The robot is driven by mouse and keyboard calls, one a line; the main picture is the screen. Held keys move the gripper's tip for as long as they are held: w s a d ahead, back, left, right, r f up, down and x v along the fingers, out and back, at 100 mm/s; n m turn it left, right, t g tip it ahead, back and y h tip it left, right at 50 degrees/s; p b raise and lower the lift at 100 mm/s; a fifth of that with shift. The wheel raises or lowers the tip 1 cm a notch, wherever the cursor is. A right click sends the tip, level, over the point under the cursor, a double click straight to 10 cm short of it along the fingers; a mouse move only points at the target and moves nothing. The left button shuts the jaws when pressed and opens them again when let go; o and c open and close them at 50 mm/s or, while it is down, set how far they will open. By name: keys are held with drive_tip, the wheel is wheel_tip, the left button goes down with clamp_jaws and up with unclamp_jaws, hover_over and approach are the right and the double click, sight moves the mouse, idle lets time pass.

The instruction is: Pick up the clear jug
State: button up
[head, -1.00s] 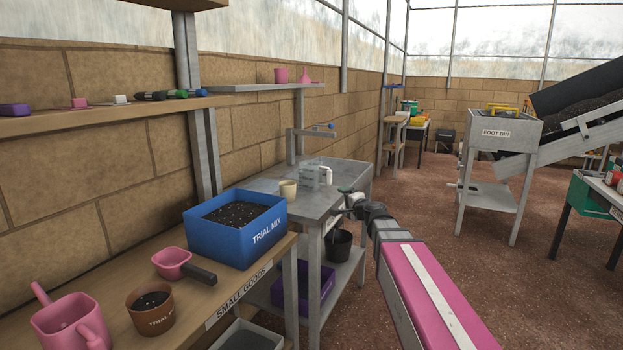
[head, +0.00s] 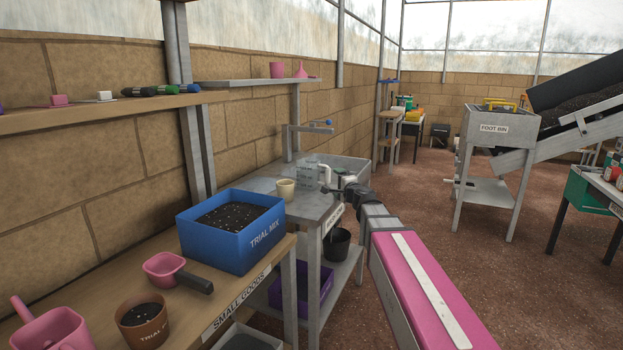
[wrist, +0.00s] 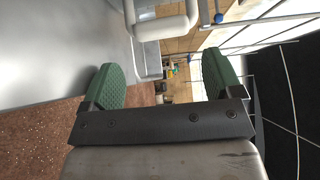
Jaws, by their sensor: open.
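The clear jug (head: 308,175) stands on the grey metal bench, with its white handle (head: 324,174) toward the right. In the wrist view the white handle (wrist: 166,27) lies at the top, just beyond the fingertips, with part of the clear body behind it. My gripper (head: 334,181) is just to the right of the handle in the head view. In the wrist view my gripper (wrist: 161,75) is open, with two green ribbed pads spread apart and nothing between them.
A cream cup (head: 286,189) stands in front of the jug on the bench (head: 312,208). A tap (head: 305,128) rises behind, and a sink basin is at the right. A blue trial mix tub (head: 232,245) sits on the nearer wooden bench.

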sight(330, 177)
drive_tip(key=x, duration=0.9)
drive_tip(key=shift+w+a+r, duration=0.1)
drive_tip(key=shift+a+r, duration=0.05)
drive_tip(key=shift+a, duration=0.1)
drive_tip(key=c, duration=0.7)
